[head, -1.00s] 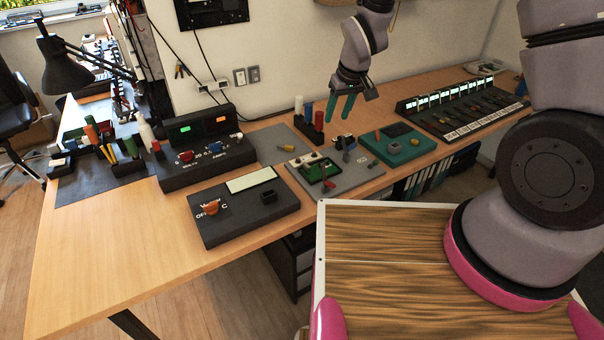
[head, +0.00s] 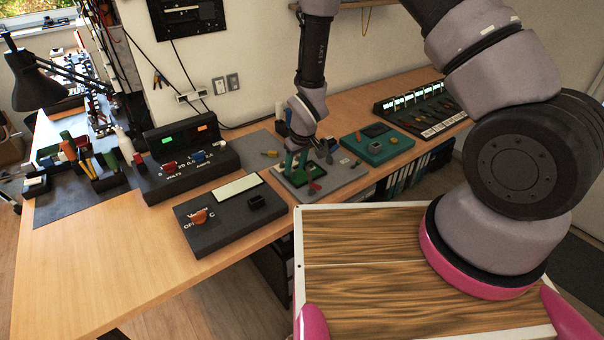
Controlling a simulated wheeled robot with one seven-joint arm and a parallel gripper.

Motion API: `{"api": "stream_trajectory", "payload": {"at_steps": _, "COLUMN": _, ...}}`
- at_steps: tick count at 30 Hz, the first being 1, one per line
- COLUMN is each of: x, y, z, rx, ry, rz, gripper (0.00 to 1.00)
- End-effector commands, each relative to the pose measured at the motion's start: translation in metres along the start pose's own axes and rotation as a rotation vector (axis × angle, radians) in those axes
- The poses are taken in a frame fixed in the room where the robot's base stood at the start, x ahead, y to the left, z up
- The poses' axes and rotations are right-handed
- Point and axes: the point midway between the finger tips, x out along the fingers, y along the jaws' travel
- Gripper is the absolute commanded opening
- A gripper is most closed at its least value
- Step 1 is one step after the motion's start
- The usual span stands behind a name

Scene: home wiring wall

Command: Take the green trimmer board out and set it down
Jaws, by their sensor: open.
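The green trimmer board (head: 297,180) lies in a fixture on a grey plate (head: 338,185) in the middle of the bench, with a red part (head: 314,187) at its front right. The fingertips are at or just above the board's back part. I cannot tell whether they touch it or stand around its edges. The gripper and wrist hide the back of the fixture.
A black meter box (head: 230,213) stands left of the plate, and a black power supply (head: 188,162) behind it. A teal box (head: 377,145) and a lit black rack (head: 424,110) are to the right. Bare bench (head: 90,265) is free at the front left.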

Motion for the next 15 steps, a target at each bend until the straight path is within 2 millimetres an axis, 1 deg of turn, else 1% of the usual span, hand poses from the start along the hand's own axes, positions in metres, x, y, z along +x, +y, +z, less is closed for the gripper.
{"api": "stream_trajectory", "payload": {"at_steps": 1, "x": 0.009, "y": 0.001, "z": 0.0, "rx": 0.001, "ry": -0.002, "rz": 0.0, "gripper": 0.5}}
{"api": "stream_trajectory", "payload": {"at_steps": 5, "x": 0.023, "y": 0.001, "z": 0.0, "rx": 0.0, "ry": -0.001, "rz": 0.0, "gripper": 0.5}}
{"api": "stream_trajectory", "payload": {"at_steps": 8, "x": 0.026, "y": 0.001, "z": -0.001, "rx": -0.001, "ry": 0.001, "rz": 0.0, "gripper": 0.5}}
{"api": "stream_trajectory", "payload": {"at_steps": 13, "x": 0.026, "y": 0.001, "z": -0.001, "rx": -0.001, "ry": 0.001, "rz": 0.0, "gripper": 0.5}}
{"api": "stream_trajectory", "payload": {"at_steps": 14, "x": 0.026, "y": 0.001, "z": -0.001, "rx": 0.0, "ry": 0.001, "rz": 0.0, "gripper": 0.46}}
{"api": "stream_trajectory", "payload": {"at_steps": 15, "x": 0.026, "y": 0.001, "z": -0.001, "rx": 0.0, "ry": 0.0, "rz": 0.0, "gripper": 0.31}}
